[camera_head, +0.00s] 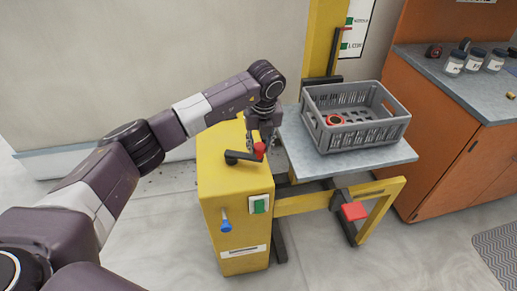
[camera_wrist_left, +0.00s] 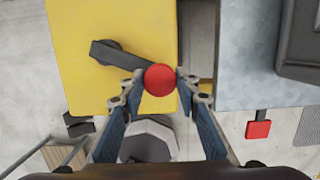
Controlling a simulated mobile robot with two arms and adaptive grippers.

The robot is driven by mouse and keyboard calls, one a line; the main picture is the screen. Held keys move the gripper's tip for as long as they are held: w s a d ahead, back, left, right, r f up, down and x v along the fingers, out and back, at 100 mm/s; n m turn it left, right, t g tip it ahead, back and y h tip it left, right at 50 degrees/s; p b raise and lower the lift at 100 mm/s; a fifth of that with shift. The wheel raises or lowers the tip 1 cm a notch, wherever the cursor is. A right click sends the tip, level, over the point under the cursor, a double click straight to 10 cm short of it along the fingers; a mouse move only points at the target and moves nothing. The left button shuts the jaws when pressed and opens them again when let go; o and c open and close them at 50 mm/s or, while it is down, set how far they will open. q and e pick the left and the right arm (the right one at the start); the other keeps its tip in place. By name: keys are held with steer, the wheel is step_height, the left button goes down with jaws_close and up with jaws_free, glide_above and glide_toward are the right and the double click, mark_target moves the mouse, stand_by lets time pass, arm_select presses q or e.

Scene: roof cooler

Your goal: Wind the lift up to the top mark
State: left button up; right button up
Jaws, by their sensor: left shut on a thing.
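The lift has a yellow housing (camera_head: 235,195) with a black crank (camera_head: 240,157) on top, its arm ending in a red knob (camera_head: 260,148). My left gripper (camera_head: 262,141) is over the housing, shut on the red knob. In the left wrist view, the fingertips (camera_wrist_left: 160,82) sit either side of the knob. The lift's grey platform (camera_head: 305,160) carries a grey crate (camera_head: 403,118). Behind it, a white mark plate (camera_head: 357,35) beside the yellow mast shows NORMAL above LOW, with a small red pointer (camera_head: 347,29) between them. My right gripper is out of view.
A green switch (camera_head: 259,205) and a blue knob (camera_head: 226,226) are on the housing's front. A red pedal (camera_head: 354,211) sits low under the platform. An orange cabinet (camera_head: 450,165) with jars on its counter stands at the right.

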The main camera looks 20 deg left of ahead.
arm_select(q)
steer(key=shift+w+d+r, duration=0.15)
steer(key=shift+w+r, duration=0.15)
steer(key=shift+w, duration=0.45)
steer(key=shift+w+a+b, duration=0.2)
steer(key=shift+w+b, duration=0.2)
steer(key=shift+w, duration=0.1)
steer(key=shift+w+a+b, duration=0.2)
steer(key=shift+w+b, duration=0.15)
steer(key=shift+w, duration=0.1)
steer(key=shift+w+a+b, duration=0.55)
steer(key=shift+w, duration=0.25)
